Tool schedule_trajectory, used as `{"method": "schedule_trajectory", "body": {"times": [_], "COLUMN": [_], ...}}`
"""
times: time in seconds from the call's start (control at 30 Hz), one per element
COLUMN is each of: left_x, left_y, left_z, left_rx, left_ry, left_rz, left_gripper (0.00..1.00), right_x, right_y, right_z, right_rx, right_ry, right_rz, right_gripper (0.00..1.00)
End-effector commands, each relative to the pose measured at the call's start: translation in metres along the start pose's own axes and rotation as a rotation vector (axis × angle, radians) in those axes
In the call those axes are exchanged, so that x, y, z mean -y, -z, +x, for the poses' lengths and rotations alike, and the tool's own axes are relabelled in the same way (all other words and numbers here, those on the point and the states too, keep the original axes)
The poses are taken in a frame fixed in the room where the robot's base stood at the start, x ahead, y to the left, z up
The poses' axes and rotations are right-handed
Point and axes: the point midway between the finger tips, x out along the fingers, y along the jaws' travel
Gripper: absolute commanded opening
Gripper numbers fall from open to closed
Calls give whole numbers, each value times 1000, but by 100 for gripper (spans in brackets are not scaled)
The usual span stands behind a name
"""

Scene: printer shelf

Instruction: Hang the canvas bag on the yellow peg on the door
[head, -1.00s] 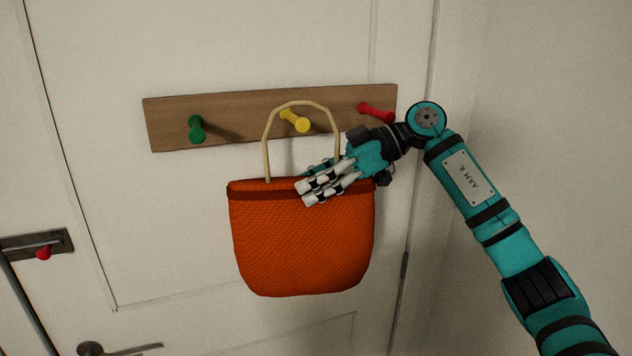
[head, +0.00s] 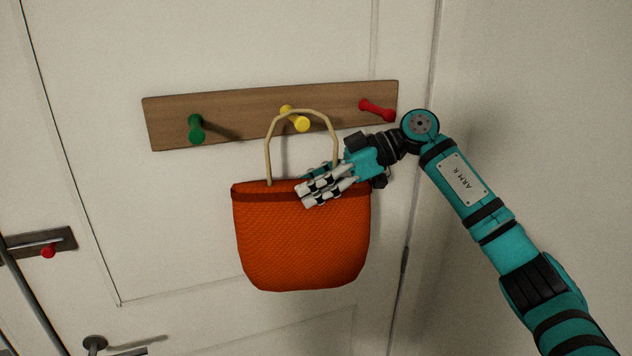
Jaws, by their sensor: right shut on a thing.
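The canvas bag (head: 300,245) is orange with a darker rim band and a stiff cream loop handle (head: 268,140). It hangs upright in front of the door. My right gripper (head: 312,192) is shut on the bag at the right part of its rim, near the handle's right foot. The yellow peg (head: 301,122) sticks out of the wooden board and shows inside the top of the handle loop. Whether the handle is around the peg or only in front of it, I cannot tell. The gripped edge is hidden behind the fingers. My left gripper is not in view.
The wooden board (head: 240,107) on the white door (head: 180,230) also bears a green peg (head: 196,129) at left and a red peg (head: 377,110) at right, close above my right wrist. A door handle (head: 96,343) is at the lower left. A wall stands at right.

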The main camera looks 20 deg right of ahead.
Motion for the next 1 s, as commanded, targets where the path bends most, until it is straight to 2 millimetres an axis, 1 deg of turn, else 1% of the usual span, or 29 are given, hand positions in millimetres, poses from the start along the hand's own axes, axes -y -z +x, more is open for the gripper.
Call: {"method": "schedule_trajectory", "body": {"times": [0.03, 0.2, 0.23, 0.43, 0.67, 0.77, 0.87, 1.0], "left_x": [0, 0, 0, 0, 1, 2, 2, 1], "left_y": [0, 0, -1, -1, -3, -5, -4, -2], "left_z": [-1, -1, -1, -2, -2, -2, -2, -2], "left_rx": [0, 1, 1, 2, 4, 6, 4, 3], "left_ry": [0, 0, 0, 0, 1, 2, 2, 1], "left_rz": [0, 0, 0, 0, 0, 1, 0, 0], "left_gripper": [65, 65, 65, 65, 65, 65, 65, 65], "right_x": [0, 1, 1, 1, 1, 1, 1, 1], "right_y": [6, 7, 8, 10, 8, 9, 8, 7], "right_z": [-2, -2, -2, -3, -3, -6, -16, -39], "right_rx": [-3, -3, -3, -5, -3, -4, -5, -7], "right_ry": [-4, -5, -5, -6, -4, -5, -7, -10], "right_rz": [-7, -10, -11, -14, -14, -14, -14, -12], "right_gripper": [0, 0, 51, 77, 77, 77, 77, 77]}}
